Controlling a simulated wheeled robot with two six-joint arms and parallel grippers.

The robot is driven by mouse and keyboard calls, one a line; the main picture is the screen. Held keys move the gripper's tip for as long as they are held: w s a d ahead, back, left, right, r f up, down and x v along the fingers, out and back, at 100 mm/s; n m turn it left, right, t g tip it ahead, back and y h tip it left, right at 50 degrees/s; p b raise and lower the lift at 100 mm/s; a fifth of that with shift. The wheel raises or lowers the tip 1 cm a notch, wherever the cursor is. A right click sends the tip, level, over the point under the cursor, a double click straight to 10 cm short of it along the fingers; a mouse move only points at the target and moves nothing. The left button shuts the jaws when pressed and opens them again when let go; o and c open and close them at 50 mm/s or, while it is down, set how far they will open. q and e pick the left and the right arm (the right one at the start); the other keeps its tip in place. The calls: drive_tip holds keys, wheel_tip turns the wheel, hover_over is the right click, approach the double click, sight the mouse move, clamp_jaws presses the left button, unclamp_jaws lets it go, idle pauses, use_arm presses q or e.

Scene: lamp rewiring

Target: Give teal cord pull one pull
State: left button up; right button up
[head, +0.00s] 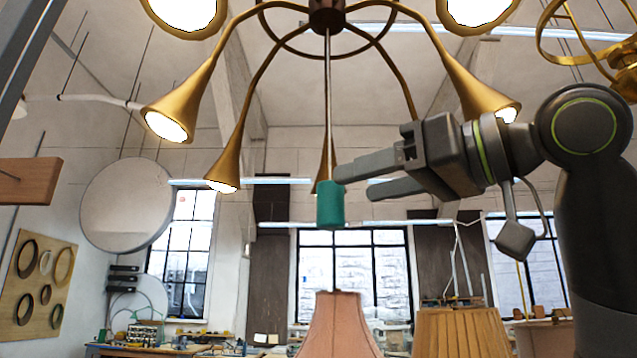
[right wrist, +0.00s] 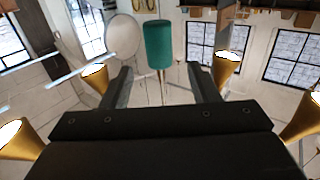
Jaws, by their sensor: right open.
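The teal cord pull (head: 330,205) is a small upright cylinder hanging from a thin cord below the brass chandelier (head: 326,14). My right gripper (head: 356,185) comes in from the right, open and empty. Its upper finger reaches to the pull's upper right edge in the head view; I cannot tell whether they touch. In the right wrist view the teal pull (right wrist: 158,46) stands centred ahead of the spread fingers of my right gripper (right wrist: 159,72), at or just beyond the tips. My left gripper is not in view.
Lit brass cone shades (head: 182,104) hang around the pull on curved arms. A pink lampshade (head: 338,325) stands below it, with a pleated tan shade (head: 460,332) to its right. Another brass fixture (head: 622,62) hangs at the upper right.

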sight(318, 196)
drive_tip(key=p+x, duration=0.2)
drive_tip(key=x, duration=0.6)
drive_tip(key=c, duration=1)
drive_tip(key=shift+f+b, duration=1.1)
drive_tip(key=shift+f, duration=0.35)
drive_tip(key=shift+c, duration=0.2)
wheel_tip(318, 196, up, 3)
drive_tip(key=shift+p, duration=1.25)
drive_tip(key=o, duration=1)
